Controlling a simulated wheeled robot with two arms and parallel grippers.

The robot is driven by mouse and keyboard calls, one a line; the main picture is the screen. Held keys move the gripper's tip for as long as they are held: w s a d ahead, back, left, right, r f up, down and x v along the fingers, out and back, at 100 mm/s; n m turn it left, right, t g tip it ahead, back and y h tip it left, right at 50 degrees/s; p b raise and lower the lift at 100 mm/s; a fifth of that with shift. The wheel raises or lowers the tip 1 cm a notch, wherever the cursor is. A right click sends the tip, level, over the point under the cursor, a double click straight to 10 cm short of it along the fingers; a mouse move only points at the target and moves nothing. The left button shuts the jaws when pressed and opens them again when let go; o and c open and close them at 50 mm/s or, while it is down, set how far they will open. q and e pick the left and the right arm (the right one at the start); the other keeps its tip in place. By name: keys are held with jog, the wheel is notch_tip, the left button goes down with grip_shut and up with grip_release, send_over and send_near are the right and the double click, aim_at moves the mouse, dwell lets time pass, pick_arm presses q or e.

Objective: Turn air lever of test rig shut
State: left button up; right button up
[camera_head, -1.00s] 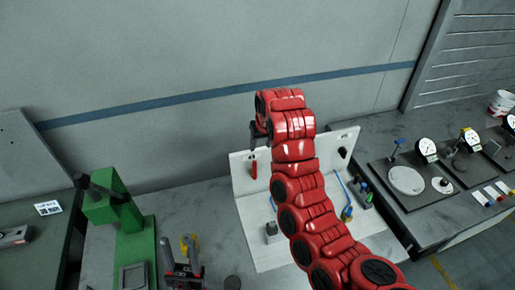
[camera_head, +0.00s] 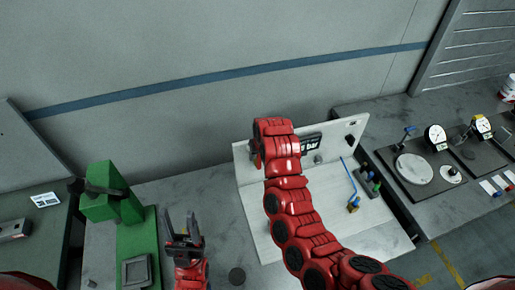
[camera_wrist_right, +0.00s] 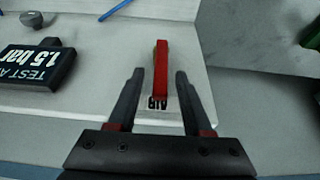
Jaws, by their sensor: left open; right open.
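The test rig is a white panel and base (camera_head: 375,240) on the bench. Its air lever (camera_wrist_right: 161,60) is a red bar beside an "AIR" label in the right wrist view, standing lengthwise between my right fingers. My right gripper (camera_wrist_right: 160,74) is open, with one finger on each side of the lever and gaps showing; its depth relative to the lever is unclear. In the head view my right arm hides the lever and most of that gripper. My left gripper (camera_head: 180,226) is open and empty, low beside the green press.
A black "TEST AIR 1.5 bar" display (camera_wrist_right: 38,72) and a grey knob (camera_wrist_right: 32,18) are near the lever. The rig carries a blue tube (camera_head: 350,180). A green press (camera_head: 135,235) stands left; dial gauges (camera_head: 436,137) stand right.

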jog(key=shift+f, duration=0.2)
jog(key=shift+s+r, duration=0.15)
grip_shut()
dwell(1.2)
